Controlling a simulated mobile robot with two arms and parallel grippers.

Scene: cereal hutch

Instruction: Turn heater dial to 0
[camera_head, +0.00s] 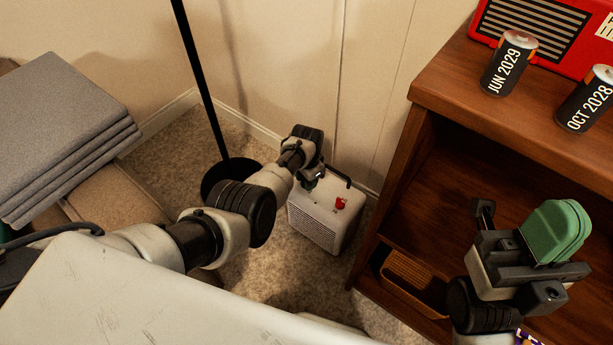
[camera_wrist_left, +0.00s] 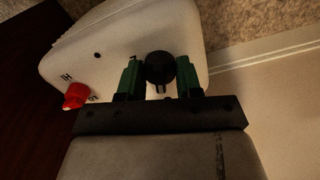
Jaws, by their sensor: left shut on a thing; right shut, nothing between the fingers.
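The white heater (camera_head: 322,214) stands on the carpet in the corner, left of the wooden hutch. Its top carries a red knob (camera_head: 340,202), also visible in the left wrist view (camera_wrist_left: 76,96) with small lettering beside it. My left gripper (camera_head: 312,180) is over the far left part of the heater top. In the left wrist view its green fingers sit on both sides of a round black dial (camera_wrist_left: 160,68) and are shut on it. The dial's setting cannot be read. My right gripper (camera_head: 556,230) is shut and empty, with green fingers, in front of the hutch.
A black pole (camera_head: 200,75) on a round base stands behind my left arm. Grey folded cushions (camera_head: 65,130) lie left.

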